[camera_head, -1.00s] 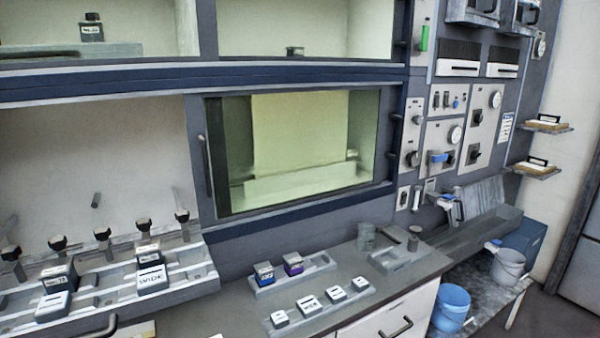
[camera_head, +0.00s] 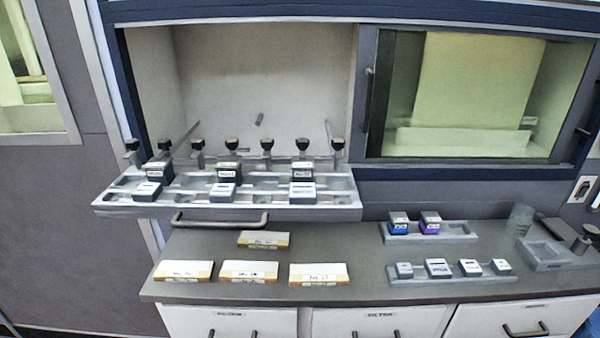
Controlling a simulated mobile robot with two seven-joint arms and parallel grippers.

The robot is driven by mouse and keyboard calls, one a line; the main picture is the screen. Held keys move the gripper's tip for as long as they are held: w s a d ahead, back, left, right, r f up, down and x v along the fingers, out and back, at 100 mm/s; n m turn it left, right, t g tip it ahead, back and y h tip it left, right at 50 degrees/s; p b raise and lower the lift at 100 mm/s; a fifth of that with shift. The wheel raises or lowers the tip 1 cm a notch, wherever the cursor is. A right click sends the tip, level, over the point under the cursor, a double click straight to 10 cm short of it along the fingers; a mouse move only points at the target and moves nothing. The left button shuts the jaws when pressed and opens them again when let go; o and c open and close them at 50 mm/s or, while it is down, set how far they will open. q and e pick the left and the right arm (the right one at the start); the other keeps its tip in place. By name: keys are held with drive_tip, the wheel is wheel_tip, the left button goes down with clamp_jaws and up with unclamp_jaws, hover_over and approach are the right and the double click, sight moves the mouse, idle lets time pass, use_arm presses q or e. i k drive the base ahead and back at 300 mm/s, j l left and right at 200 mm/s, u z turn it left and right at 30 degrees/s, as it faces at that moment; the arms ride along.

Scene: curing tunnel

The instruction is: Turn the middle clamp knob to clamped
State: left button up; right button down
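A row of several black clamp knobs on short grey posts stands along the back of a light grey, slotted tray (camera_head: 135,204) in the open bay at the left. One knob (camera_head: 232,143) is at about the middle of the row, behind a dark block (camera_head: 229,172) with a white label. Other knobs are at the left end (camera_head: 132,145) and the right end (camera_head: 338,144). I cannot tell from their look which are clamped. Neither of my grippers is in view.
A bar handle (camera_head: 220,222) sticks out below the tray's front. White labelled slabs (camera_head: 249,271) lie on the dark counter (camera_head: 345,245) below. Two small racks (camera_head: 460,235) with blocks are to the right, under a closed window (camera_head: 465,95). Angled rods rise behind the tray.

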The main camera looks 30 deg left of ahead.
sight(231, 144)
drive_tip(key=u, duration=1.3)
